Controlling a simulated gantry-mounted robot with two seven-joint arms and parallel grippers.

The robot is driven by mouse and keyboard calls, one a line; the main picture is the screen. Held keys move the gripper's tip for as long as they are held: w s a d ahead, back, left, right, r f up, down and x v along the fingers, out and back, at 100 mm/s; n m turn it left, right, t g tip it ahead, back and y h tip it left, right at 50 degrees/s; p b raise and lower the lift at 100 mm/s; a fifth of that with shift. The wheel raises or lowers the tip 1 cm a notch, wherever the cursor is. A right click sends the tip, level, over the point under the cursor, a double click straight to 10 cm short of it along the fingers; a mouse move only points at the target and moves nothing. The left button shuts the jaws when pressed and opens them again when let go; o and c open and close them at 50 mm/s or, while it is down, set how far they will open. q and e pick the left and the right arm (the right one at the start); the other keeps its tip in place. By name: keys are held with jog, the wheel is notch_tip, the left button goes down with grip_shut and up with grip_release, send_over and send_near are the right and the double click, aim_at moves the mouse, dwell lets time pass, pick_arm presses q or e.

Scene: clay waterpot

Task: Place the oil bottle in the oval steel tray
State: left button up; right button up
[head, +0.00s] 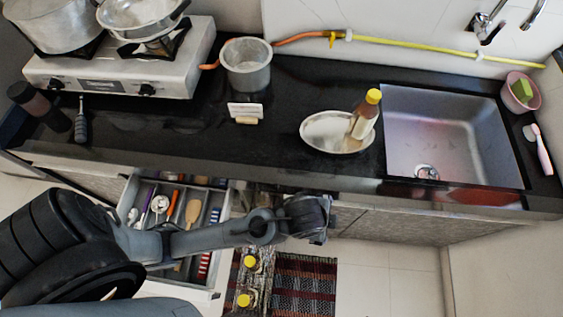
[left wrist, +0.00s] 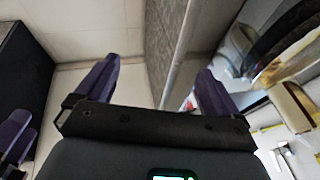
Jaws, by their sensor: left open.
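The oil bottle (head: 363,122), brown with a pale label and a yellow cap, stands in the right part of the oval steel tray (head: 316,132) on the dark counter. It looks slightly slanted in the head view. My left gripper (head: 318,222) is in front of the counter edge, below and left of the tray, apart from both. In the left wrist view my left gripper (left wrist: 155,88) has its fingers wide apart with nothing between them. Purple finger-like parts at the left edge there look like my right gripper (left wrist: 17,138); its opening is unclear.
A sink (head: 440,125) is right of the tray, and a metal pot (head: 246,70) and stove (head: 120,75) are to the left. An open utensil drawer (head: 215,262) and yellow-capped bottles (head: 248,263) are below the counter. Counter left of the tray is mostly clear.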

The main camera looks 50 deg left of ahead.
pick_arm(q)
jog(key=s+a+f+n, duration=0.1)
jog(key=s+a+n, duration=0.3)
jog(key=a, duration=0.3)
jog(key=s+a+f+n+g+y, duration=0.1)
jog(key=s+a+n, duration=0.4)
jog(key=s+a, duration=0.1)
jog(key=shift+a+f+n, duration=0.25)
jog(key=shift+a+n, duration=0.05)
jog(key=shift+a, duration=0.4)
